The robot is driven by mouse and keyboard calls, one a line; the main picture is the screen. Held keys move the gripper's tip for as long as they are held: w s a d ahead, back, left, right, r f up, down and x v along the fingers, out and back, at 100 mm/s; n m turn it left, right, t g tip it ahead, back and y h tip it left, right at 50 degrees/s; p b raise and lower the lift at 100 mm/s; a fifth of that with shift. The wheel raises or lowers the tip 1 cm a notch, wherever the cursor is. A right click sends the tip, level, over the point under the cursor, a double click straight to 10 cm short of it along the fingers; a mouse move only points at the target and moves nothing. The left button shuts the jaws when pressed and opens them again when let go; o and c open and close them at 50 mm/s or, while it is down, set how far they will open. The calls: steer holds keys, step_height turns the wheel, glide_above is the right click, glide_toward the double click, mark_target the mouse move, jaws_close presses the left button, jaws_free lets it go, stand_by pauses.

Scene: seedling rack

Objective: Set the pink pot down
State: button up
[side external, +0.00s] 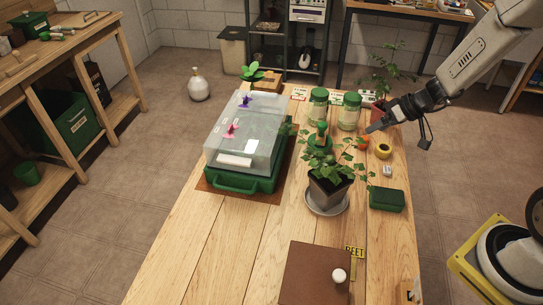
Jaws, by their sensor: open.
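A reddish-pink pot (377,112) with a tall leafy seedling (388,72) appears at the far right of the wooden table, partly hidden behind my gripper. It looks upright; its base is hidden, so I cannot tell exactly how it meets the table. My gripper (370,129) reaches in from the upper right, with its fingertips just in front of the pot in the picture. The jaws are open. I cannot tell whether a finger touches the pot.
A clear-lidded green propagator box (238,183) fills the table's left side. Two green-lidded jars (349,112), a potted leafy plant (328,185) on a saucer, a yellow tape roll (383,151) and a green box (386,199) stand nearby. The front left tabletop is clear.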

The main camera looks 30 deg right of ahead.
steer(key=s+a+r+g+h, duration=0.3)
steer(key=s+a+r, duration=0.3)
steer(key=s+a, duration=0.6)
steer(key=shift+s+m+h, duration=0.3)
steer(key=shift+s+h, duration=0.25)
steer(key=shift+h, duration=0.35)
